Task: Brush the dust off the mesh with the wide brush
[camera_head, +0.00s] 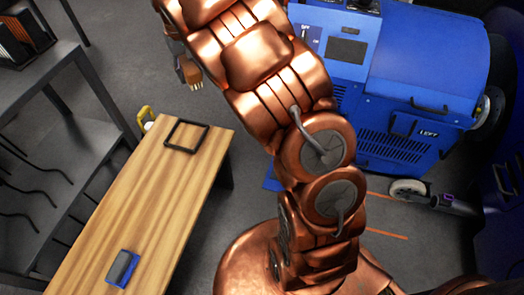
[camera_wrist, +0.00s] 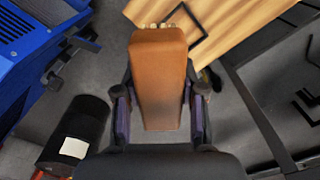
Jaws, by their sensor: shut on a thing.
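My gripper (camera_wrist: 158,100) is shut on the wide brush (camera_wrist: 158,65), which has a broad orange-brown body and pale bristle tufts pointing away from the gripper. In the head view the brush (camera_head: 192,73) hangs in the air beside my copper arm, bristles downward, above the floor near the bench's far end. My gripper (camera_head: 182,66) is partly hidden behind the arm there. No surface is clearly a mesh. The blue machine (camera_head: 425,65) has a slotted dark grille (camera_head: 375,148) low on its side; I cannot tell whether this is the mesh. The brush is apart from it.
A wooden bench (camera_head: 140,205) carries a thin black square frame (camera_head: 186,135) and a blue-and-grey block (camera_head: 122,267). A dark shelf rack (camera_head: 60,150) stands left. A black cylinder with a white label (camera_wrist: 75,135) shows in the wrist view. Grey floor lies between bench and machine.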

